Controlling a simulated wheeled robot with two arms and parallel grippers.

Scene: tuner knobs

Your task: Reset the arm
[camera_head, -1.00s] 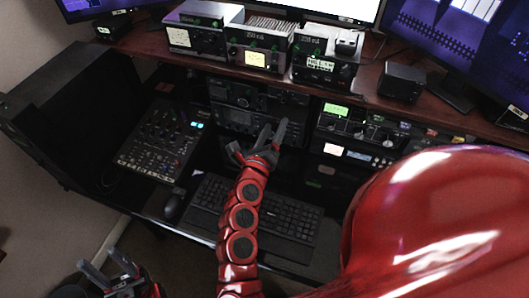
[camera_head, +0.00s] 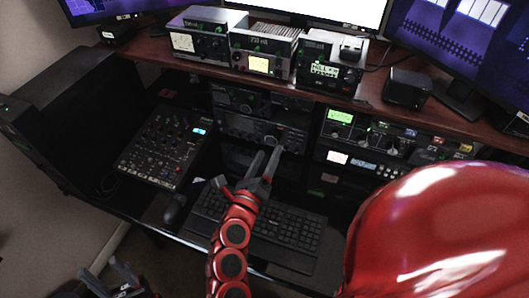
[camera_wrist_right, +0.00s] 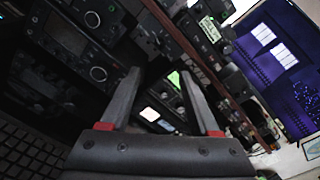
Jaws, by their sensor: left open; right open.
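My right gripper (camera_head: 270,152) is open and empty. It is above the back edge of the keyboard, in front of the dark stacked radios (camera_head: 252,130). In the right wrist view its two fingers (camera_wrist_right: 160,74) are spread with nothing between them. A large round tuner knob (camera_wrist_right: 98,73) shows to the left of the fingers, apart from them. My left gripper (camera_head: 100,268) is open and empty at the bottom left, low beside the desk and partly cut off by the frame.
A keyboard (camera_head: 265,225) and a mouse (camera_head: 175,208) lie on the desk. A mixer panel (camera_head: 162,146) stands at left. Right-hand rack units (camera_head: 365,140) sit under the wooden shelf (camera_head: 160,62), which carries several devices and monitors. Open floor shows at bottom left.

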